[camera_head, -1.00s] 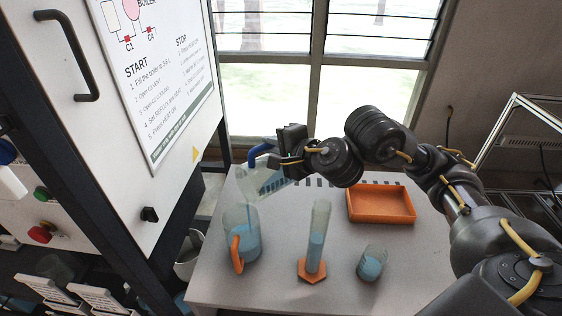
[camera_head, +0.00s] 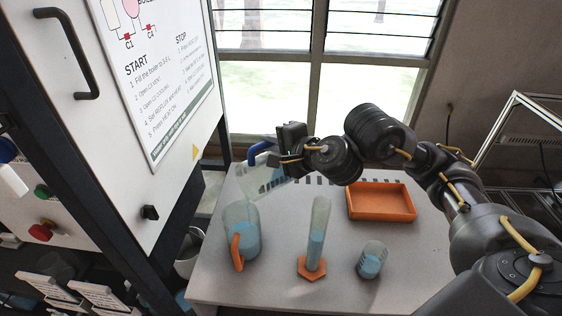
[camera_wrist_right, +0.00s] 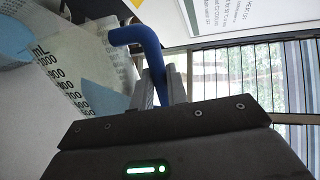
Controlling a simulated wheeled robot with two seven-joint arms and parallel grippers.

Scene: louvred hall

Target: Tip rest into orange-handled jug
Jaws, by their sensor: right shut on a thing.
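My right gripper (camera_head: 280,158) is shut on the blue handle (camera_wrist_right: 140,37) of a clear jug (camera_head: 256,172). The jug is steeply tilted above the table, its mouth end to the left, above the orange-handled jug (camera_head: 243,226). Some blue shows in the held jug beside its mL scale in the right wrist view (camera_wrist_right: 62,82); how much liquid that is, I cannot tell. No stream is visible between the jugs. The orange-handled jug stands upright on the table, partly filled with blue liquid, its handle toward the front. My left gripper is out of view.
A measuring cylinder (camera_head: 317,235) on an orange foot and a small beaker (camera_head: 371,261), both with blue liquid, stand right of the orange-handled jug on the grey table (camera_head: 430,265). An empty-looking orange tray (camera_head: 381,203) lies behind them. A white cabinet (camera_head: 125,190) rises at the left.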

